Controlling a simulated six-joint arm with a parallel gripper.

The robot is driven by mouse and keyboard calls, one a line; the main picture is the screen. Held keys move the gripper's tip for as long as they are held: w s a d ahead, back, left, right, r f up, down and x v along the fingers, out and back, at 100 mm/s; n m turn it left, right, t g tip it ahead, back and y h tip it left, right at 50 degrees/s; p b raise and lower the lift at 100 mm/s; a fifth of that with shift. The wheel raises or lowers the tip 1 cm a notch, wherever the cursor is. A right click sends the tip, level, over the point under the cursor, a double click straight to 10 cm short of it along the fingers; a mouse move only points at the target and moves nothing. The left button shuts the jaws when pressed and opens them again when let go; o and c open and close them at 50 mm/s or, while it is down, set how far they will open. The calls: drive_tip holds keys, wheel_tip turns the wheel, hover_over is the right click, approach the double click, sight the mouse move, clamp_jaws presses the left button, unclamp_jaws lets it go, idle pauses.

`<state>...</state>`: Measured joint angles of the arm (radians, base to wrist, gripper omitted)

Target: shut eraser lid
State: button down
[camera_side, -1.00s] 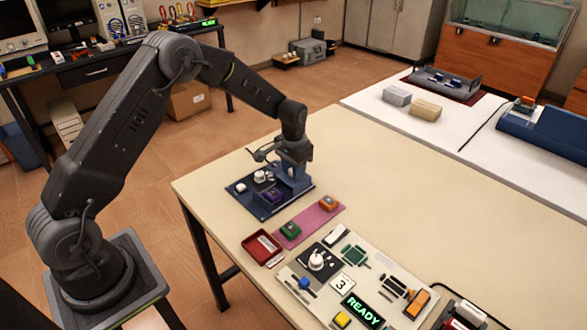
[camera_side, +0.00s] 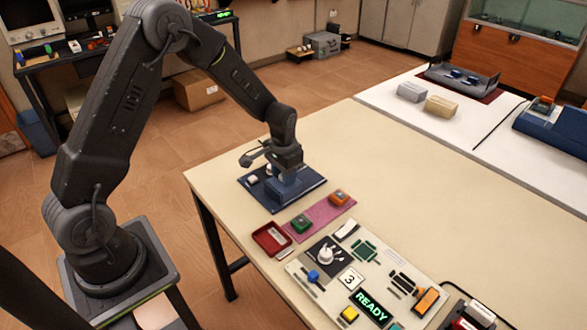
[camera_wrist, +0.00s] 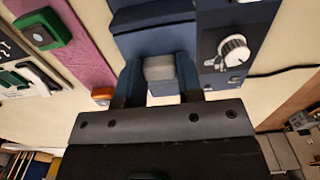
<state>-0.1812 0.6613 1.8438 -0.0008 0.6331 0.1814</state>
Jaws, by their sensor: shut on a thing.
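The eraser is a dark blue board (camera_side: 262,200) on the table's far left part, with a blue lid (camera_side: 291,188) above it. The lid also shows in the wrist view (camera_wrist: 155,42). My gripper (camera_side: 284,170) is right over the lid. In the wrist view, my gripper (camera_wrist: 159,75) has its two fingers shut on a grey block (camera_wrist: 159,68) at the lid, which looks like its handle. A white knob (camera_wrist: 233,48) stands on the board beside the lid. Whether the lid lies fully flat is hidden by my gripper.
A pink mat (camera_side: 320,213) with a green block (camera_side: 301,223) and an orange block (camera_side: 339,196) lies in front. A red tray (camera_side: 272,239) and a panel with a READY display (camera_side: 372,304) stand nearer.

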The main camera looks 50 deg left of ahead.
drive_tip(key=shift+s, duration=0.2)
drive_tip(key=c, duration=0.8)
unclamp_jaws()
drive_tip(key=shift+o, duration=0.2)
wheel_tip(320, 180, up, 14)
